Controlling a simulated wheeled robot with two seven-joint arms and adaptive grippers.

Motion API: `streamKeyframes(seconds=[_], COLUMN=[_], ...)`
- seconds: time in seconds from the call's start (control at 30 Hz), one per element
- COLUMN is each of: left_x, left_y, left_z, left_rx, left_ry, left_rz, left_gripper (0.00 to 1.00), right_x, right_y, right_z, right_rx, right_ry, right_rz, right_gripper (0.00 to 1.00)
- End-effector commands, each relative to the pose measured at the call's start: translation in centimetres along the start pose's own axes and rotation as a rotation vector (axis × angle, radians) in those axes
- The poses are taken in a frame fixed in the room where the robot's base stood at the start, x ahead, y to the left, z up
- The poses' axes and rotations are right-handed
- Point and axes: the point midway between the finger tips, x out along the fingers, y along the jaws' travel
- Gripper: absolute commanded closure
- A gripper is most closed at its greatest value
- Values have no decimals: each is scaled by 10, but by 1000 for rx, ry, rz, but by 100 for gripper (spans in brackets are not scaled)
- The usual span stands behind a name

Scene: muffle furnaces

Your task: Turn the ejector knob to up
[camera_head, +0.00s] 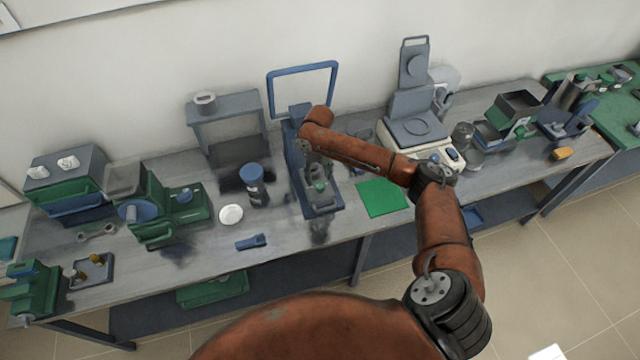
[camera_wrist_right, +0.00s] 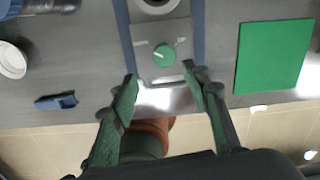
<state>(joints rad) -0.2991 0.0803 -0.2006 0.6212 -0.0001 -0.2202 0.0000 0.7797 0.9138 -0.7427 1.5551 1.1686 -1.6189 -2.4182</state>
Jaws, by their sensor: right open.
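The green round ejector knob (camera_wrist_right: 163,55) sits on the grey front panel (camera_wrist_right: 150,72) of a blue-sided machine, with small markings to its upper left and upper right. A pale pointer mark shows on the knob; its exact setting is hard to read. My right gripper (camera_wrist_right: 158,88) is open and empty, its two green-padded fingers spread on either side below the knob in the wrist view, apart from it. In the head view the right gripper (camera_head: 318,183) hangs over the front of the blue machine (camera_head: 296,150), and the knob cannot be made out there. My left gripper is out of view.
A green mat (camera_head: 382,197) lies right of the machine. A blue-lidded jar (camera_head: 254,185), a white dish (camera_head: 231,215) and a small blue tool (camera_head: 251,242) are to its left. A white balance-like device (camera_head: 420,135) stands further right. The bench's front edge is close.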

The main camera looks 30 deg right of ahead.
Motion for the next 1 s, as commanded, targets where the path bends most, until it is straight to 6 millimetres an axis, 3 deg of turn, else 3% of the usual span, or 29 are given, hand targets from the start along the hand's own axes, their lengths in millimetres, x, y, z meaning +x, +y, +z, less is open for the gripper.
streamKeyframes(seconds=[0.07, 0.17, 0.6, 1.0], left_x=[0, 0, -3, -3], left_y=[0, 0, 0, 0], left_z=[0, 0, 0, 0], left_rx=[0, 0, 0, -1], left_ry=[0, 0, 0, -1], left_rz=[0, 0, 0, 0], left_gripper=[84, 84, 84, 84], right_x=[-9, -8, 54, 64], right_y=[-7, -10, -9, -10], right_z=[6, 8, 8, 8], right_rx=[-34, -54, -55, -55], right_ry=[1, 4, 3, 1], right_rz=[-4, -4, -4, -4], right_gripper=[57, 57, 57, 57])
